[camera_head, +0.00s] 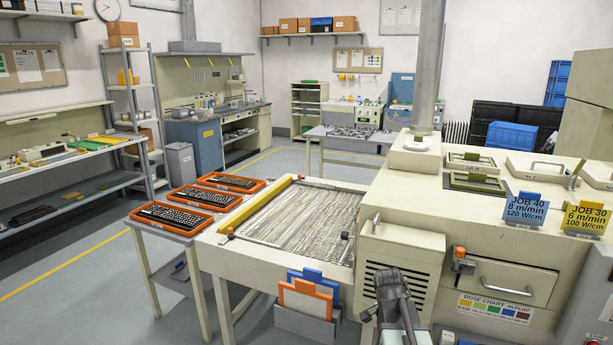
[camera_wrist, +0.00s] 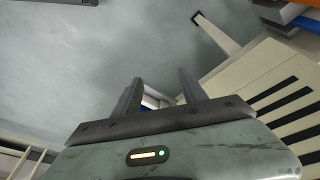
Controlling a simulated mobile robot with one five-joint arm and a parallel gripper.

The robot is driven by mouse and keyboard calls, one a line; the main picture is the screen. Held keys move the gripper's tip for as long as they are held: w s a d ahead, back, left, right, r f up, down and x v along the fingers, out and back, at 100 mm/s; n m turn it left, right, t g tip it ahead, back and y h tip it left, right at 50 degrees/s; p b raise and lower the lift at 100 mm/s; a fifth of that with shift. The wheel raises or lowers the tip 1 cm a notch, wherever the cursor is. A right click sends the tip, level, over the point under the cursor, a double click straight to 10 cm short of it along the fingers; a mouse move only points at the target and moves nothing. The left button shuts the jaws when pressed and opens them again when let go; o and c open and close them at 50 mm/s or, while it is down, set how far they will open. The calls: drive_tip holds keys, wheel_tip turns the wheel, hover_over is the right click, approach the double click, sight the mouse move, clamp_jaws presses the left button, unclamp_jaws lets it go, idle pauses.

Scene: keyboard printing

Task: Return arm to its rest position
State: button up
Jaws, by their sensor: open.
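My arm shows at the bottom of the head view, in front of the cream machine (camera_head: 400,250) with the louvred side panel. In the wrist view my gripper (camera_wrist: 160,92) has its two fingers apart with nothing between them. Grey floor (camera_wrist: 80,60) lies beyond the fingers. The louvred cream panel (camera_wrist: 275,95) stands close on the right in the wrist view. My gripper touches nothing that I can see.
Three orange trays with keyboards (camera_head: 175,217) lie on a side table at left. The mesh conveyor (camera_head: 300,220) runs into the machine. A grey holder (camera_head: 305,322) with blue and orange cards hangs at the front. Blue (camera_head: 525,208) and yellow (camera_head: 587,217) job cards stand on the machine. Floor at left is clear.

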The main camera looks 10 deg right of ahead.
drive_tip(key=s+a+n+y, duration=0.1)
drive_tip(key=s+a+n, duration=0.1)
drive_tip(key=a+n, duration=0.5)
drive_tip(key=s+a+n+y, duration=0.2)
drive_tip(key=a+n, duration=0.4)
drive_tip(key=a, duration=0.8)
drive_tip(key=shift+s+f+n+g, duration=0.25)
drive_tip(key=shift+f+n+g, duration=0.05)
drive_tip(key=shift+f+n, duration=0.1)
